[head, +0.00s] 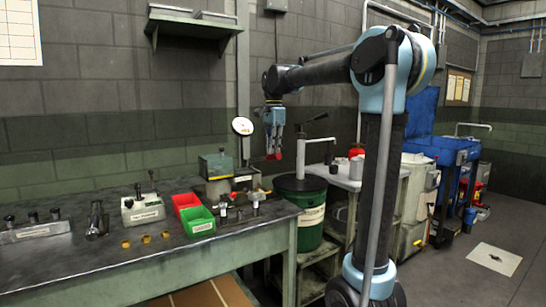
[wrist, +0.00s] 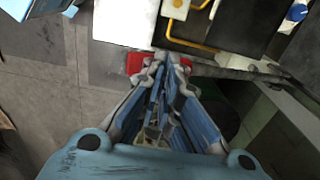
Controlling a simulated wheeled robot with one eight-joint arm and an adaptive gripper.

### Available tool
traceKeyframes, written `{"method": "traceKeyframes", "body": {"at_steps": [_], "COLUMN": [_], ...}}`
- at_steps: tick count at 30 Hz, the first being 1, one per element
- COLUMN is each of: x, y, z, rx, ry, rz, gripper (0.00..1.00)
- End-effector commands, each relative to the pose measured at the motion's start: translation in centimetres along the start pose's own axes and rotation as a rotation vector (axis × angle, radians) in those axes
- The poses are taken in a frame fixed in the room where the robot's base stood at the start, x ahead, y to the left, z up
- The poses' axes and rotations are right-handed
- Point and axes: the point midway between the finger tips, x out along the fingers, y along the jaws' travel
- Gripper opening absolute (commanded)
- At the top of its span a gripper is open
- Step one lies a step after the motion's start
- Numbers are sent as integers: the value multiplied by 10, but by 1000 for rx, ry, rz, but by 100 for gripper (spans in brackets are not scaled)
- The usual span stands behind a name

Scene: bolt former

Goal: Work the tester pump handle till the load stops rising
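My gripper (head: 274,155), with blue fingers and red tips, points down in the air near the right end of the green workbench (head: 140,262). It appears empty. In the wrist view my gripper (wrist: 163,62) shows its fingers close together at the far end, but the gap between the tips is unclear. A tester-like unit (head: 217,168) with a yellow part stands on the bench left of the gripper. A round white dial (head: 242,125) rises beside it. I cannot make out the tester's pump handle clearly, and the dial's reading is too small to tell.
Red (head: 185,202) and green (head: 199,220) bins and a grey box with a lever (head: 142,210) stand on the bench. A green drum (head: 310,220) with a hand pump stands right of it. A blue cart (head: 450,150) stands farther right. Floor (head: 445,275) at right is mostly clear.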

Motion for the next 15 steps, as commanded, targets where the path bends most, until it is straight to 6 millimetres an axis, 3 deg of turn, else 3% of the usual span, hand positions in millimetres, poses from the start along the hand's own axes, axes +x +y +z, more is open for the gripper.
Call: {"method": "traceKeyframes", "body": {"at_steps": [4, 15], "x": [-14, -15], "y": [1, 0], "z": [-1, -1], "rx": [1, 1], "ry": [1, 1], "rz": [3, 1], "gripper": [0, 0]}}
